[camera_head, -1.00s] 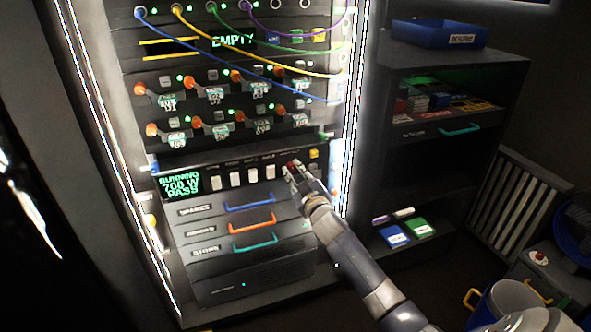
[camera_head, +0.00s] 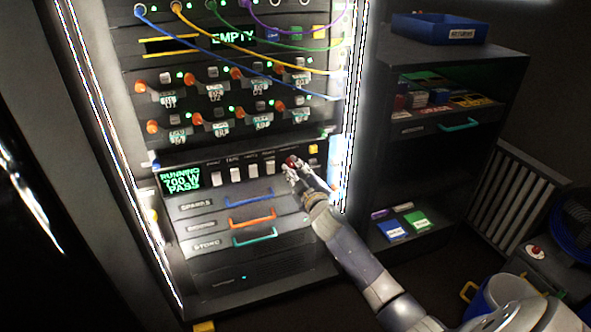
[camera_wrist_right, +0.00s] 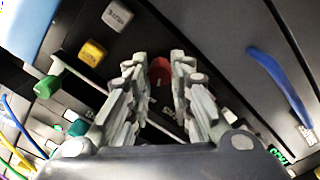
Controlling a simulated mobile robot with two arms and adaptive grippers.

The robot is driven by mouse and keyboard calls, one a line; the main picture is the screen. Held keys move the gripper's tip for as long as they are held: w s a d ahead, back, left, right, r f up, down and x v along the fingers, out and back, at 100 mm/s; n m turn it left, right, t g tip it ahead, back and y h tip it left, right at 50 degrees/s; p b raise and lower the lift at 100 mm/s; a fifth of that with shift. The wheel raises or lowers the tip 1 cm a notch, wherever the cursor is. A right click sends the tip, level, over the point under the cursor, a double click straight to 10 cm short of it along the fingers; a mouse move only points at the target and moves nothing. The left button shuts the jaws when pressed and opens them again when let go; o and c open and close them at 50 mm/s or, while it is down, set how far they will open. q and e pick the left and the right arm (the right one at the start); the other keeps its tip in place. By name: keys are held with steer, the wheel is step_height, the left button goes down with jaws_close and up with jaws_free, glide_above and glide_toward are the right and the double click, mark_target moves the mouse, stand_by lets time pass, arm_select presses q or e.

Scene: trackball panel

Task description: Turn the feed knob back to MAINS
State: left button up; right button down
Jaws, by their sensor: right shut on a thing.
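The feed knob (camera_head: 292,161) is a red knob at the right end of the row of white switches on the rack's lower panel. My right gripper (camera_head: 293,172) is at the knob, its fingers shut on it. In the right wrist view the red knob (camera_wrist_right: 160,72) shows between the two fingers of my gripper (camera_wrist_right: 160,95); its pointer and any MAINS marking are hidden or too small to read. My left gripper is not in view.
A yellow button (camera_head: 313,149) sits just above right of the knob. Drawers with blue (camera_head: 248,199), orange (camera_head: 252,220) and teal handles lie below. Coloured cables hang across the upper rack. A dark shelf (camera_head: 455,130) stands to the right, with a blue tray (camera_head: 440,28) on top.

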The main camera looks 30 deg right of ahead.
steer(key=c, duration=1.4)
jaws_free()
steer(key=shift+s, duration=0.1)
steer(key=v, duration=1.1)
steer(key=shift+s+a, duration=0.2)
steer(key=shift+s, duration=0.2)
steer(key=shift+f, duration=0.1)
